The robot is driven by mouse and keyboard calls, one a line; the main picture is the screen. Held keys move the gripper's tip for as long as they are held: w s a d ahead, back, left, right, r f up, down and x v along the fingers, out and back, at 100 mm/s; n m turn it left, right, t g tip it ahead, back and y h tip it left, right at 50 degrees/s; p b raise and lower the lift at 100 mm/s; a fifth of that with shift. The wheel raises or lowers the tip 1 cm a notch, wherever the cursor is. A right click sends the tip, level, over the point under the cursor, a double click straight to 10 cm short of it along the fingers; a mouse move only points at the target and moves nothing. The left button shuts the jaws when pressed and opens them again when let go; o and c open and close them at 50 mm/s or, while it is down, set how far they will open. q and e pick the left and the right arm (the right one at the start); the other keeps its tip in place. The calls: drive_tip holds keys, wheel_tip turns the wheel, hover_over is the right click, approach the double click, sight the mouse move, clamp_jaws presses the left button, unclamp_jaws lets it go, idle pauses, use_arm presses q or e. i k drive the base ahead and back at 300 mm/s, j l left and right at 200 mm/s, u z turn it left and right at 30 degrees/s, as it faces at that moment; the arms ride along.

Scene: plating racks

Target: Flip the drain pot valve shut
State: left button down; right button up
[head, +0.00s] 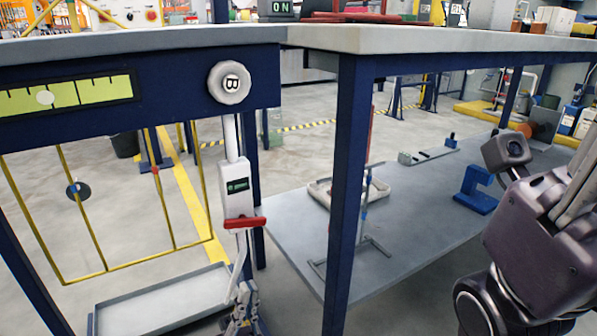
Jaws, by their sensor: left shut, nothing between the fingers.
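The drain pot valve hangs under the blue bench frame. It has a white pipe and a white body (237,196) with a small dark label. Its red lever (244,223) lies about level, crosswise to the pipe. My left gripper (241,288) comes up from the bottom edge, below the red lever. It is shut and empty. Thin light parts overlap between the lever and the gripper, so I cannot tell whether they touch. My right arm fills the lower right, with its dark wrist camera in view; I cannot make out the right fingertips.
A round knob marked B (229,82) and a yellow gauge strip (66,97) sit on the bench front. A grey tray (165,299) lies low beside my left gripper. A blue table leg (346,190) stands right of the valve. A grey lower shelf (420,222) bears a blue bracket (476,193).

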sight(243, 221)
drive_tip(key=k+l, duration=1.25)
